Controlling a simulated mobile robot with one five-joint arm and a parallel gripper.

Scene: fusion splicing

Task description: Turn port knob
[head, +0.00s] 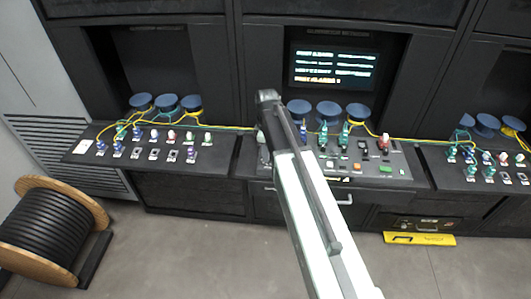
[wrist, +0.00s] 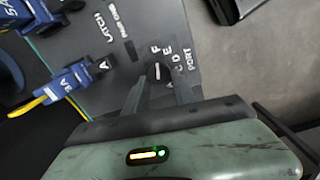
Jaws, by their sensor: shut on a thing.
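The port knob (wrist: 157,72) is small and dark with a white pointer line, on the grey panel in the wrist view. Letters such as A, C, D, E and F stand around it, with the word PORT (wrist: 187,58) beside it. My gripper (wrist: 156,79) has its two dark fingers shut on the knob, one on either side. The fingers partly cover the knob and some letters. In the head view my arm reaches to the left part of the middle console (head: 240,163) and hides the knob.
Blue connectors (wrist: 70,82) with a yellow lead sit left of my gripper in the wrist view, by the LATCH label. In the head view, a lit screen (head: 333,65) is above the middle console. A cable reel (head: 48,225) stands at lower left. The floor in front is mostly clear.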

